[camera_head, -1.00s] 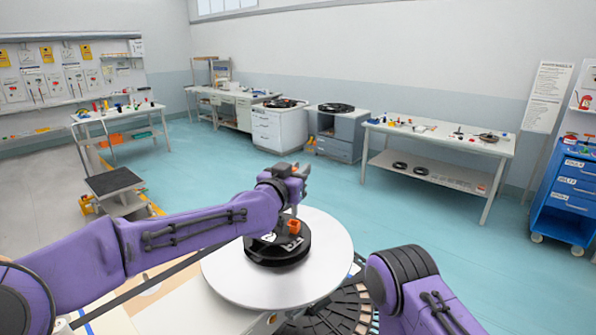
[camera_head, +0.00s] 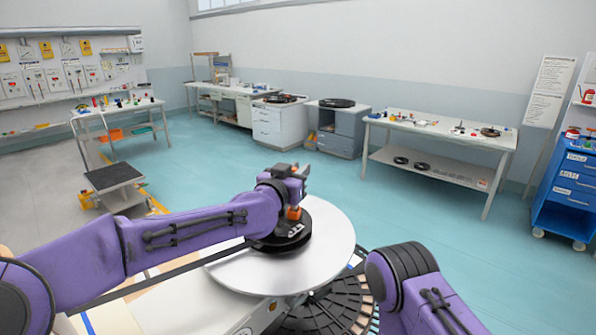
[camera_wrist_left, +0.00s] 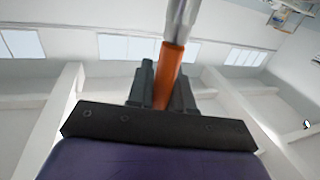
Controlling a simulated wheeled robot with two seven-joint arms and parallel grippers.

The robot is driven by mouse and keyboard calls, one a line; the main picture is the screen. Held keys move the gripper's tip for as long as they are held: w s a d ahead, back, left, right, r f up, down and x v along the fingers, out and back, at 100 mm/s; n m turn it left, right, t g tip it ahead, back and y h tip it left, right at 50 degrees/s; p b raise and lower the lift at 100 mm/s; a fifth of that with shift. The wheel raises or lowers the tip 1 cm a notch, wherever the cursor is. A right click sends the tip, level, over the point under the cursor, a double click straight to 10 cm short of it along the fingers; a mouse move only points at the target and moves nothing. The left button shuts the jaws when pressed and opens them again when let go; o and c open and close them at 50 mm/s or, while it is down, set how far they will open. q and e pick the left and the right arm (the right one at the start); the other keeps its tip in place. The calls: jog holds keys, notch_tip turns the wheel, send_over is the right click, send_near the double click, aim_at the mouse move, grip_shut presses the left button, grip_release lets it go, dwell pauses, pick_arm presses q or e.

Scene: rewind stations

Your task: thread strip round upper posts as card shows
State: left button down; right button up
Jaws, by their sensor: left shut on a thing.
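My left gripper (camera_head: 298,173) is above the black reel (camera_head: 290,238) on a round white disc (camera_head: 325,262). In the left wrist view its fingers (camera_wrist_left: 162,85) are shut on an orange piece (camera_wrist_left: 170,68) that joins a grey metal shaft (camera_wrist_left: 182,20). In the head view an orange block (camera_head: 294,213) shows just below the gripper; I cannot tell whether it is the same piece. A thin dark strip (camera_head: 165,279) runs from the lower left toward the reel. My right gripper is out of view. I cannot make out the upper posts or the card.
A dark segmented ring (camera_head: 325,315) lies below the disc. A white table (camera_head: 450,132) with small parts stands at the back right, and a blue drawer cabinet (camera_head: 568,195) at the right. A black-topped step (camera_head: 114,177) stands at the left. The floor behind the disc is clear.

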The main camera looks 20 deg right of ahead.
pick_arm(q)
jog(key=c, duration=0.9)
grip_release()
jog(key=shift+c, duration=0.2)
